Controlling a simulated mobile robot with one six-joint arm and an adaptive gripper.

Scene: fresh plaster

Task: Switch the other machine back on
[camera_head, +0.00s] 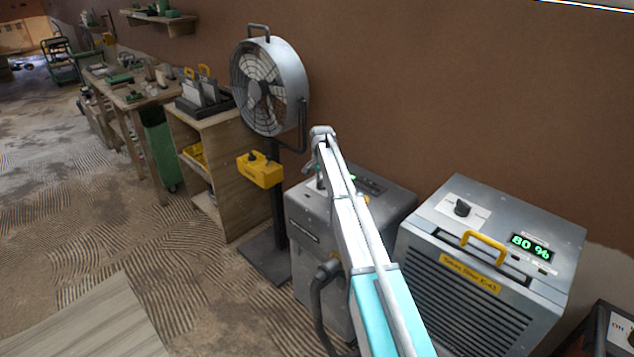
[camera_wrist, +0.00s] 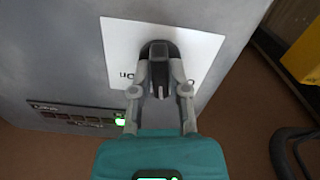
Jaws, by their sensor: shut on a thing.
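A grey machine (camera_head: 305,205) with a hose at its front stands against the wall; my arm hides part of it. In the wrist view, a black rotary knob (camera_wrist: 158,49) sits on a white plate (camera_wrist: 120,45) on a grey panel. My gripper (camera_wrist: 159,88) has its fingers on both sides of the knob, shut on it. The word "On" shows left of the knob; the other lettering is partly covered. A small green light (camera_wrist: 120,121) glows on the dark strip nearby. To the right, the other grey machine (camera_head: 415,245) has its own black knob (camera_head: 462,207) and a display (camera_head: 531,246) reading 80 %.
A large fan (camera_head: 268,85) on a post with a yellow box (camera_head: 260,170) stands just left of the grey machine. Wooden shelving (camera_head: 240,190) is beyond it. A dark case (camera_head: 612,330) is at the lower right. Ridged floor lies open at left.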

